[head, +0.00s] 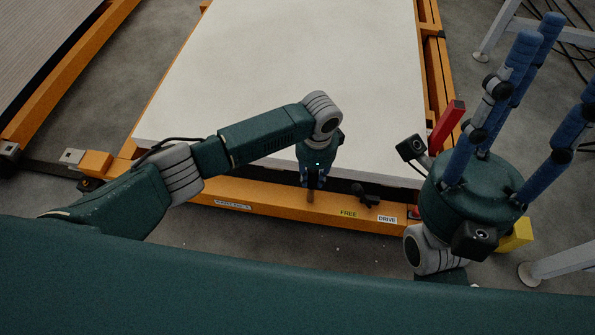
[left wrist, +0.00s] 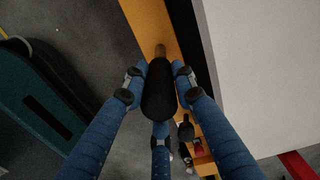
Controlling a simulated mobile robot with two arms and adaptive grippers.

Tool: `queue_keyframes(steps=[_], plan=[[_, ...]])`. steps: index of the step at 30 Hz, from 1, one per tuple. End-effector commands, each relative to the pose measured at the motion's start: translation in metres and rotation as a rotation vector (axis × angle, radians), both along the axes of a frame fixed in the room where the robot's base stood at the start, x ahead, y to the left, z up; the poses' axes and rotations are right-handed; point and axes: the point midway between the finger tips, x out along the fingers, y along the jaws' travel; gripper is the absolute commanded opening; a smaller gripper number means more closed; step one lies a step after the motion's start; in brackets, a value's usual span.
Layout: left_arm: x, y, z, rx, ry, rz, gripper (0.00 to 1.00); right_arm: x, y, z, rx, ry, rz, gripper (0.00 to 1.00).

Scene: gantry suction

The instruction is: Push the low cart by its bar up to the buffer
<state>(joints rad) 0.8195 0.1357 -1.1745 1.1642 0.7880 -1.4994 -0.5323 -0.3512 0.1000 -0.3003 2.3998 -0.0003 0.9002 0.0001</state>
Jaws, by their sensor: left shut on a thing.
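The low cart (head: 270,203) is an orange frame under a large white slab (head: 300,60). Its front edge carries small labels, FREE and DRIVE. My left gripper (head: 313,182) is at this edge, left of the labels. In the left wrist view its blue fingers are shut around a black grip (left wrist: 159,92) on a brownish stem (left wrist: 160,50); I cannot tell whether this is part of the push bar. A second black knob (left wrist: 186,131) stands beside it, apart from the fingers. My right gripper (head: 555,75) is open and empty, fingers spread upward. I cannot make out the buffer.
A red upright piece (head: 447,125) stands by the cart's right corner, near my right gripper. Another orange frame (head: 55,85) with a grey slab lies at the left. Bare floor (head: 165,40) separates the two frames.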

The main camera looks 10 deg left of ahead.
Motion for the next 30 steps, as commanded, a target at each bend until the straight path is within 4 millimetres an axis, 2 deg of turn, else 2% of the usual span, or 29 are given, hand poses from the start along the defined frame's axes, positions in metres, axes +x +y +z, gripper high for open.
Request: queue_keyframes(steps=[1,2,8,11,12,13,26,30], plan=[[-0.004,-0.018,0.002,-0.032,0.001,-0.013,0.00,0.000,0.000,0.000,0.000,0.000,0.000,0.40],[-0.004,-0.018,0.002,-0.031,0.001,-0.013,0.00,0.000,0.000,0.000,0.000,0.000,0.000,0.40],[-0.004,-0.014,0.001,-0.021,0.004,-0.010,0.00,0.000,0.000,0.000,0.000,0.000,0.000,0.40],[-0.002,-0.007,0.000,-0.009,0.004,-0.004,0.05,0.000,0.000,0.001,0.000,0.001,0.000,0.40],[-0.001,-0.005,0.000,-0.004,0.003,-0.002,0.42,0.000,0.000,0.001,0.000,0.001,0.000,0.40],[-0.001,-0.004,0.000,-0.002,0.003,-0.002,0.45,0.000,0.000,0.001,0.000,0.001,0.000,0.40],[0.000,-0.009,0.002,-0.011,-0.002,-0.005,0.45,0.000,-0.001,0.002,0.001,-0.004,-0.001,0.40],[0.001,-0.009,0.015,-0.014,-0.004,-0.004,0.45,0.000,0.000,0.002,0.001,-0.003,-0.001,0.40]])
